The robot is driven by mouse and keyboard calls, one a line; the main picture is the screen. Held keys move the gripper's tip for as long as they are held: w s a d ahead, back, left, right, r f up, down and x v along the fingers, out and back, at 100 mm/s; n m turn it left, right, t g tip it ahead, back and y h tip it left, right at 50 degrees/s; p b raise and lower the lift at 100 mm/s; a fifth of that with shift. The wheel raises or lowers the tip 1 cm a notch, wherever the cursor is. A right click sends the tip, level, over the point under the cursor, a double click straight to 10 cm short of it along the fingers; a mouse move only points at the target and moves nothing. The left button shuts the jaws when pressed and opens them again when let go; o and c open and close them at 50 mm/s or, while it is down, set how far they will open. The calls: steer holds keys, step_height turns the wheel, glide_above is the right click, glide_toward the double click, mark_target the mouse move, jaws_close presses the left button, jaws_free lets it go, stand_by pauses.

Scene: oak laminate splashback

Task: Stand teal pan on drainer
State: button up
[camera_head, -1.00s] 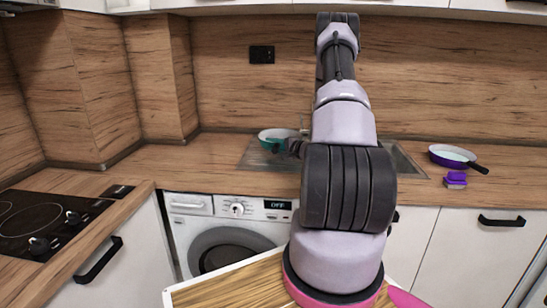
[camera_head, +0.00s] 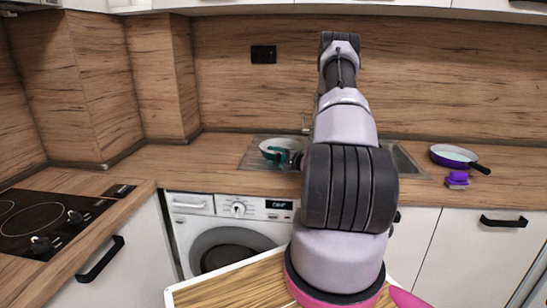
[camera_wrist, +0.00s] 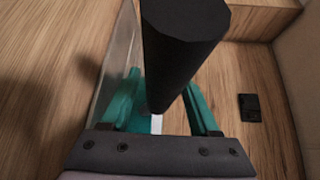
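The teal pan (camera_head: 277,146), with a pale inside, is in the head view at the left end of the sink, over the grey drainer (camera_head: 250,159). I cannot tell whether its base touches the drainer. My gripper (camera_head: 291,157) is at the pan's right side, partly hidden by my arm. In the wrist view, a thick black handle (camera_wrist: 183,45) passes between the teal fingers of my gripper (camera_wrist: 163,100), which appear shut on it. The handle hides the fingertips and most of the pan.
A purple pan (camera_head: 453,153) lies on the counter right of the sink, with a small purple object (camera_head: 457,178) in front. A black hob (camera_head: 42,222) is at the left. A wooden splashback (camera_head: 235,85) with a black socket (camera_head: 263,54) stands behind. Counter left of the drainer is clear.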

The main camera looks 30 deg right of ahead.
steer(key=shift+r, duration=0.15)
steer(key=v, duration=1.2)
